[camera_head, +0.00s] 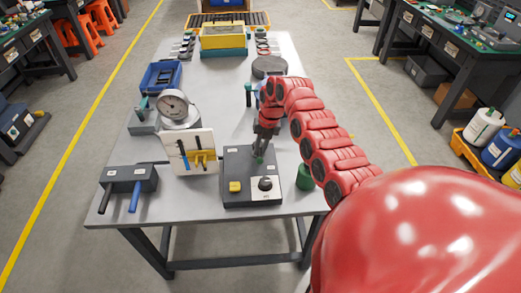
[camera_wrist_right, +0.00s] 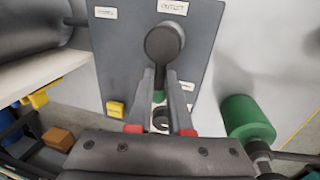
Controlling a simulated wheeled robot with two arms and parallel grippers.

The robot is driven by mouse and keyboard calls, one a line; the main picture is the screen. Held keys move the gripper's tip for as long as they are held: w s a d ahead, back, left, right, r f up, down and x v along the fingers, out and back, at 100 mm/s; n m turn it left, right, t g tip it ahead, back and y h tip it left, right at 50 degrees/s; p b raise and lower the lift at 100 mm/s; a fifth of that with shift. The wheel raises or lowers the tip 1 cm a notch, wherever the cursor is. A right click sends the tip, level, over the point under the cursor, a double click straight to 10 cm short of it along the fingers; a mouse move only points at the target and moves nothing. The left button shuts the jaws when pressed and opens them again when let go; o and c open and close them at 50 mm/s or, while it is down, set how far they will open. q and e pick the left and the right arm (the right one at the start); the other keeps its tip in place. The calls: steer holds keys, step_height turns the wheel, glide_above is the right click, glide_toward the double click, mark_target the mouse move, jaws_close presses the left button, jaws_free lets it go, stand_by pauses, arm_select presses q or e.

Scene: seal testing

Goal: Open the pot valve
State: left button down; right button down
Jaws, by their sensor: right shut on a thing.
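A dark grey valve box (camera_head: 236,163) sits near the table's front edge. It has a yellow button (camera_head: 235,187), also seen in the wrist view (camera_wrist_right: 116,108), and a black knob on a white plate (camera_head: 265,184). My right gripper (camera_head: 259,153) reaches down onto the box's rear part. In the wrist view, a round dark valve (camera_wrist_right: 164,42) with a lever sits below the "OUTLET" label (camera_wrist_right: 173,7). My right fingers (camera_wrist_right: 160,78) are shut on the lever's near end. The fingers partly hide the black knob behind them. My left gripper is not in view.
A green cylinder (camera_head: 304,178) stands just right of the box, close to my right arm. A dial gauge (camera_head: 174,106), a white board with yellow and dark tools (camera_head: 201,140) and a dark block with handles (camera_head: 127,179) stand to the left.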

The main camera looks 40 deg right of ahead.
stand_by(0.3)
steer(key=c, duration=0.8)
jaws_free()
steer(key=shift+c, duration=0.2)
steer(key=shift+d+r, duration=0.15)
steer(key=shift+r, duration=0.2)
step_height(320, 180, up, 16)
steer(key=s+d+b, duration=0.1)
steer(key=d+b, duration=0.1)
steer(key=shift+s+d+r+b, duration=0.2)
steer(key=shift+s+d+b, duration=0.1)
steer(key=shift+s+b, duration=0.1)
